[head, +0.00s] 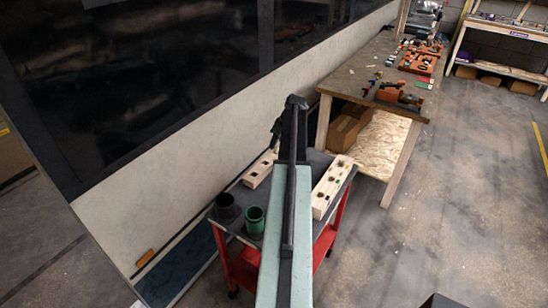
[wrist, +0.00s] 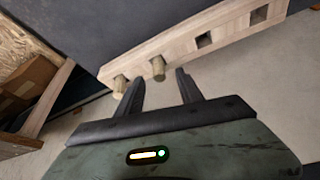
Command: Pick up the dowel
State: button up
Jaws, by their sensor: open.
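I cannot tell the exact gap between the fingers and the dowel. In the head view my arm hides part of the cart, and the dowels cannot be made out clearly.
A red-framed cart with a dark top (head: 238,193) carries a left wooden block (head: 260,169), a right wooden block (head: 331,187), a green cup (head: 255,221) and a dark cup (head: 226,206). A pale wall stands behind it. A workbench (head: 345,85) stands beyond; floor at right is clear.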

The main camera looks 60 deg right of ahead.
aim_at(276, 151)
jog(key=b+x, duration=0.2)
jog(key=x, duration=0.2)
jog(key=shift+b, duration=0.3)
jog(key=shift+r, duration=0.2)
jog(key=shift+s, duration=0.1)
grip_shut()
